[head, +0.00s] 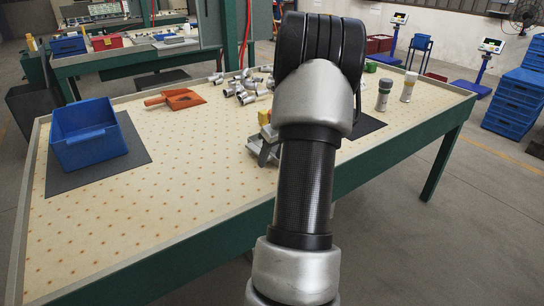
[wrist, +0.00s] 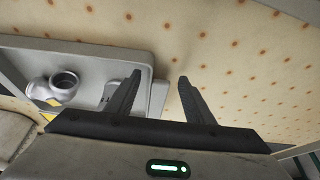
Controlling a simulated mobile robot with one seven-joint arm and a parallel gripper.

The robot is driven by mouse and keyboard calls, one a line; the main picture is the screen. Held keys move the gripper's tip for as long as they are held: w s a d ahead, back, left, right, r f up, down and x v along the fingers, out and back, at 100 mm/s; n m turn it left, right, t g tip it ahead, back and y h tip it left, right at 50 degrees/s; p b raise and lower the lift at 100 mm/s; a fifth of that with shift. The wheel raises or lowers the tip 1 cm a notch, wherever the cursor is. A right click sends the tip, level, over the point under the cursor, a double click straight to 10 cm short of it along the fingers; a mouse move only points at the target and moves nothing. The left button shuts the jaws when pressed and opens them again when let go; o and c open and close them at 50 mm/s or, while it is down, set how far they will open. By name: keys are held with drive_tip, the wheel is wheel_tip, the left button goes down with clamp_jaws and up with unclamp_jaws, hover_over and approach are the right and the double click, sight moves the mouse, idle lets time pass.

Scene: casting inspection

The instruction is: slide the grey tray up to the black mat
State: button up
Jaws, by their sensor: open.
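The grey tray (head: 256,150) is on the table in the head view, partly hidden behind my arm. In the wrist view the tray (wrist: 100,62) fills the left side and holds a metal pipe fitting (wrist: 62,82). My gripper (wrist: 158,76) is open at the tray's right end. One finger overlaps the tray and the other is over bare table; I cannot tell whether either touches. The black mat (head: 368,126) shows right of my arm in the head view, partly covered by it. My gripper is hidden behind the arm there.
A blue bin (head: 84,135) stands on a dark grey mat (head: 132,150) at the left. An orange dustpan (head: 180,98) and several loose metal fittings (head: 246,88) lie toward the back. Two small upright cylinders (head: 384,96) (head: 408,87) stand at the right. The front left table is clear.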

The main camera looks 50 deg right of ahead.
drive_tip(key=p+v, duration=0.4)
drive_tip(key=v, duration=1.3)
drive_tip(key=shift+a+r, duration=0.1)
drive_tip(key=shift+r, duration=0.05)
